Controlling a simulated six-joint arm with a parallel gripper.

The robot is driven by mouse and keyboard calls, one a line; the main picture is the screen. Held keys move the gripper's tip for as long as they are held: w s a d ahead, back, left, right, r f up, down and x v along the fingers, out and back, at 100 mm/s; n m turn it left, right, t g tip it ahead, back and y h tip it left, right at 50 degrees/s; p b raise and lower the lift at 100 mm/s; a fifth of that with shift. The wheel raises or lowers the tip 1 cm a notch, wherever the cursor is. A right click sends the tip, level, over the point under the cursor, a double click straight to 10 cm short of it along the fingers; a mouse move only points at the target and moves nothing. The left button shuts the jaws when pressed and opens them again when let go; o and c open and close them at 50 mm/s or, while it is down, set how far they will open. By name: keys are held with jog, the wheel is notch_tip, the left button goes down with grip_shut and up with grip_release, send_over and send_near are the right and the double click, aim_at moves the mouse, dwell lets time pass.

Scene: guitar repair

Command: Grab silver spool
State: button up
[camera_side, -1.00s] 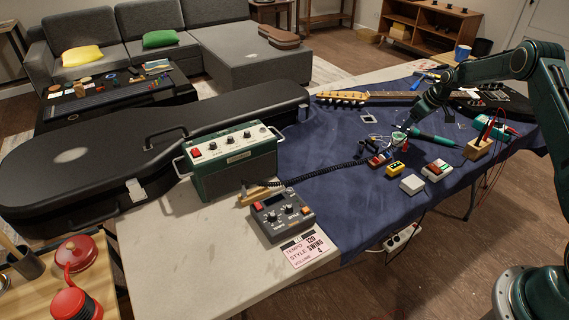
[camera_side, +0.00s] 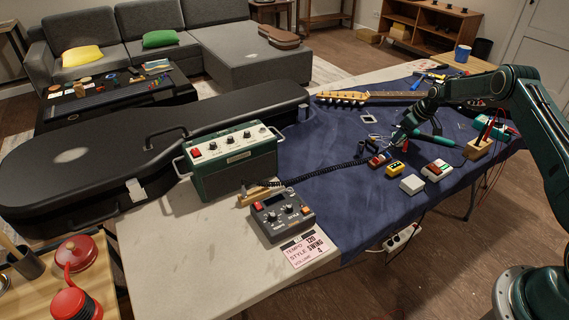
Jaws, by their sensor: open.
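My gripper (camera_side: 394,144) is low over the blue cloth on the far right part of the table, just behind the small pedals. Its jaws are open. I cannot make out a silver spool clearly. A cluster of small items and wire (camera_side: 377,139) lies beside the jaws on their left, and the gripper hides part of it. Whether anything lies between the fingers is too small to tell.
A wooden block (camera_side: 478,149) stands right. A guitar neck (camera_side: 370,97) lies behind.

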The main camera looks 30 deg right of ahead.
jog(key=shift+w+f, duration=0.25)
jog(key=shift+f, duration=0.35)
jog(key=c, duration=1)
jog(key=shift+c, duration=0.2)
jog(key=shift+r, duration=0.2)
notch_tip(320, 180, up, 20)
jog(key=shift+f, duration=0.15)
